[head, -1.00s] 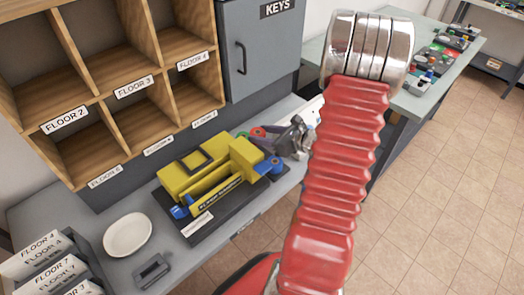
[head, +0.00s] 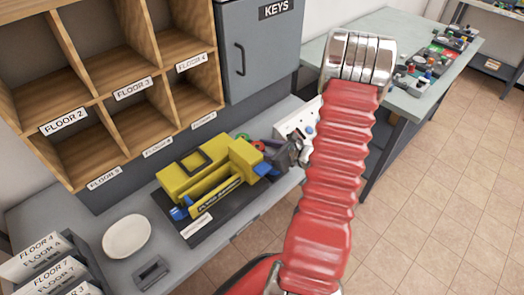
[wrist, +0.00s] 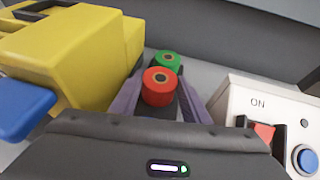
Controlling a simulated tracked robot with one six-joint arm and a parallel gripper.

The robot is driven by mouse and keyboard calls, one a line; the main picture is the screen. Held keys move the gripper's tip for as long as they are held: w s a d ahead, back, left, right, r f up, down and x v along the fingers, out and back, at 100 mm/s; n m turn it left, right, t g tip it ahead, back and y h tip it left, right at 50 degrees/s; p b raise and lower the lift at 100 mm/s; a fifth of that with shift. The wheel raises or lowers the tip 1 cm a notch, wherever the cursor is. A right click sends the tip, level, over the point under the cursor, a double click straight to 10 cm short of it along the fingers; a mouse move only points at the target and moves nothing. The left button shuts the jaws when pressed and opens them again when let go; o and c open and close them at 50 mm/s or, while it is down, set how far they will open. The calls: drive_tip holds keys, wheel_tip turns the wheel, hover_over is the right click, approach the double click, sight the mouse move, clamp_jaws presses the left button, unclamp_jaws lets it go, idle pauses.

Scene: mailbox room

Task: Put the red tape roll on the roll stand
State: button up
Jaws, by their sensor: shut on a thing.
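The red tape roll (wrist: 160,86) is upright between the two purple-grey fingers of my gripper (wrist: 159,96) in the wrist view. My gripper is shut on it. In the head view the red roll (head: 258,146) shows only in part behind my gripper (head: 273,153), beside the yellow machine's right end. A green roll (wrist: 166,61) stands just behind the red one; it also shows in the head view (head: 242,136). A dark piece (wrist: 160,112) lies below the red roll; I cannot tell whether it is the roll stand or whether the roll touches it.
The yellow machine (wrist: 75,50) with a blue lever (wrist: 22,108) is close on the left. A white control box (wrist: 235,95) with a red switch and blue button is close on the right. Wooden pigeonholes (head: 118,82) and a grey key cabinet (head: 258,55) rise behind.

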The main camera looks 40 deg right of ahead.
drive_tip(key=shift+f, duration=0.7)
drive_tip(key=o, duration=1)
drive_tip(key=shift+f, duration=0.1)
drive_tip(key=shift+o, duration=0.2)
drive_tip(key=v, duration=1.2)
